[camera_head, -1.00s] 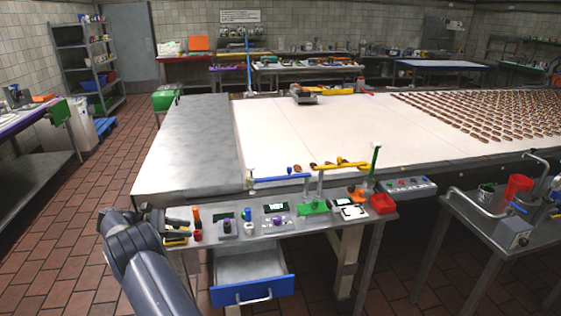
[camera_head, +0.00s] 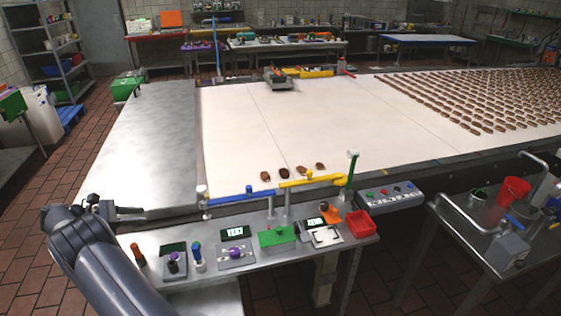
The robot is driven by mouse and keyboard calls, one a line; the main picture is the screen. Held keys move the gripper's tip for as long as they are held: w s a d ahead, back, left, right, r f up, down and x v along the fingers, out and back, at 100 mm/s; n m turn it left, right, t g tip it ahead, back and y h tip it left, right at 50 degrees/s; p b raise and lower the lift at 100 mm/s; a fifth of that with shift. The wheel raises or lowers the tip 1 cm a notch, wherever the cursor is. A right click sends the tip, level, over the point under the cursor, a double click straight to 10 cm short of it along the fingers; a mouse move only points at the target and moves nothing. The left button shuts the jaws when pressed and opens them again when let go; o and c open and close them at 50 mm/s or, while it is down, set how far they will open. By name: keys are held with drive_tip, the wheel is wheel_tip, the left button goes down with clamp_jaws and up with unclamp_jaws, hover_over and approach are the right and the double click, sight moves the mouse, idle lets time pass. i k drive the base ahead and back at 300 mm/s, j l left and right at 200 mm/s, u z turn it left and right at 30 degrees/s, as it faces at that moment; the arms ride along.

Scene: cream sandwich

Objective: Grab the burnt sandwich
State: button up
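Several small brown sandwiches lie apart in a short row near the front edge of the white belt. The second from the left (camera_head: 284,174) looks darkest. Its neighbours are the leftmost one (camera_head: 265,176), one to its right (camera_head: 301,169) and the rightmost one (camera_head: 320,166). At this size I cannot tell for certain which is burnt. My gripper (camera_head: 135,213) is at the left, over the near edge of the metal plate, well left of the row and touching no sandwich. Its fingers are too small to tell whether they are open.
The white belt (camera_head: 237,130) carries many sandwiches in rows at the far right. A blue bar (camera_head: 240,196) and a yellow bar (camera_head: 305,182) stand before the row. The control bench (camera_head: 205,236) holds buttons, displays and a red bin (camera_head: 359,224). The metal plate (camera_head: 150,140) is bare.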

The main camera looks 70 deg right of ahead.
sight(283, 172)
drive_tip(key=l, duration=0.5)
drive_tip(key=k+l, duration=0.1)
drive_tip(key=l, duration=0.35)
drive_tip(key=k+l+z, duration=0.1)
drive_tip(key=l+z, duration=0.45)
